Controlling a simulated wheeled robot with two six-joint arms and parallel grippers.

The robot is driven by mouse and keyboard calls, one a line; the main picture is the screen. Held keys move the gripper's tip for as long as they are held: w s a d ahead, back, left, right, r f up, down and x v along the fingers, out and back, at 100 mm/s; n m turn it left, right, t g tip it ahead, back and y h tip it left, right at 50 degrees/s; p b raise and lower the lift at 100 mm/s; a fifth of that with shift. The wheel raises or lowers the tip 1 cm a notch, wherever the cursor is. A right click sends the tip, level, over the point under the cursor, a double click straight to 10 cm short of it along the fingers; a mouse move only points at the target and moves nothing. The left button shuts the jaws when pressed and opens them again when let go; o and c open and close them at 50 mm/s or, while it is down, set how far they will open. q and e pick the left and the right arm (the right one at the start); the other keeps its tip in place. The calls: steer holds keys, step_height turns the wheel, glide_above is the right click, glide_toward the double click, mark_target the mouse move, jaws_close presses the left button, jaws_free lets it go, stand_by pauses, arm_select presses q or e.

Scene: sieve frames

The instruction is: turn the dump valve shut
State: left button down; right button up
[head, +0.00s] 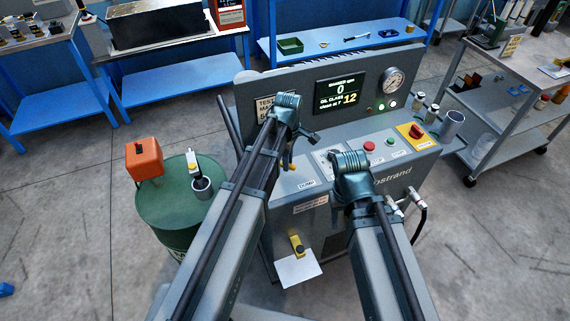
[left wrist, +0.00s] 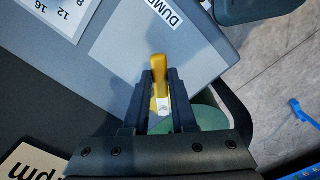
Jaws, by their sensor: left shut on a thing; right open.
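The dump valve's yellow lever (left wrist: 160,75) stands between my left gripper's (left wrist: 160,98) dark fingers in the left wrist view, close to the white DUMP label (left wrist: 162,12). The fingers are shut on the lever. In the head view my left gripper (head: 287,150) is over the left end of the grey test stand, by the DUMP label (head: 307,184), and the lever is mostly hidden there. My right gripper (head: 350,170) is above the middle of the panel, apart from the lever; its fingertips are hidden from the head camera.
The test stand's screen (head: 340,92) reads 0 and 12, beside a round gauge (head: 394,80). A red knob on a yellow plate (head: 416,132) is at the right. A green drum (head: 165,215) stands left of the stand. A yellow handle (head: 296,243) is low on the front.

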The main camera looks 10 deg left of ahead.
arm_select(q)
steer(key=w+n, duration=0.1)
steer(key=n, duration=0.1)
steer(key=w+n, duration=0.1)
steer(key=n, duration=0.1)
steer(key=shift+w+a, duration=0.1)
steer(key=shift+w, duration=0.2)
steer(key=shift+w+a+n, duration=0.2)
steer(key=shift+w+n, duration=0.25)
steer(key=shift+n, duration=0.65)
steer(key=shift+w+a+n, duration=0.2)
steer(key=shift+w+n, duration=0.2)
steer(key=shift+n, duration=0.7)
steer(key=c, duration=0.7)
jaws_free()
step_height(320, 180, up, 14)
steer(key=p, duration=1.3)
steer(key=shift+f+p, duration=0.1)
steer(key=shift+p, duration=0.3)
